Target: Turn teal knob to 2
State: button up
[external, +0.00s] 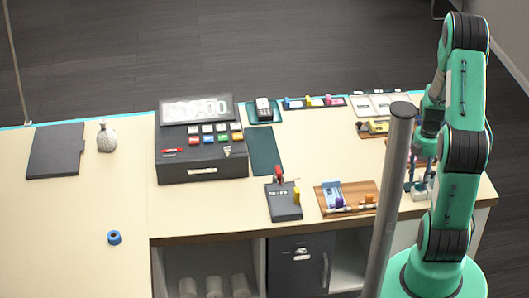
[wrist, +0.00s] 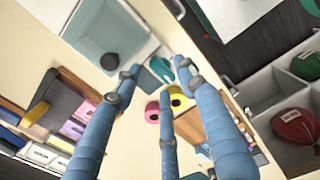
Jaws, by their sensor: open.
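A teal knob (wrist: 161,69) sits on a white base in the upper middle of the wrist view. Its dial marks are too small to read. My gripper (wrist: 158,78) has blue fingers, which are spread apart with the knob showing between their tips. I cannot tell whether any finger touches it. In the external view my gripper (external: 420,176) points down over a small white block (external: 421,193) at the table's right end. The knob cannot be made out there.
Yellow (wrist: 178,98) and pink (wrist: 152,112) round pieces lie close to the fingers. A dark round piece (wrist: 110,62) sits on a pale teal panel. A wooden tray (external: 335,203) stands left of my gripper; a grey post (external: 391,190) stands in front.

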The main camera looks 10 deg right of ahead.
jog(key=shift+f, duration=0.6)
grip_shut()
jog(key=shift+m, duration=0.3)
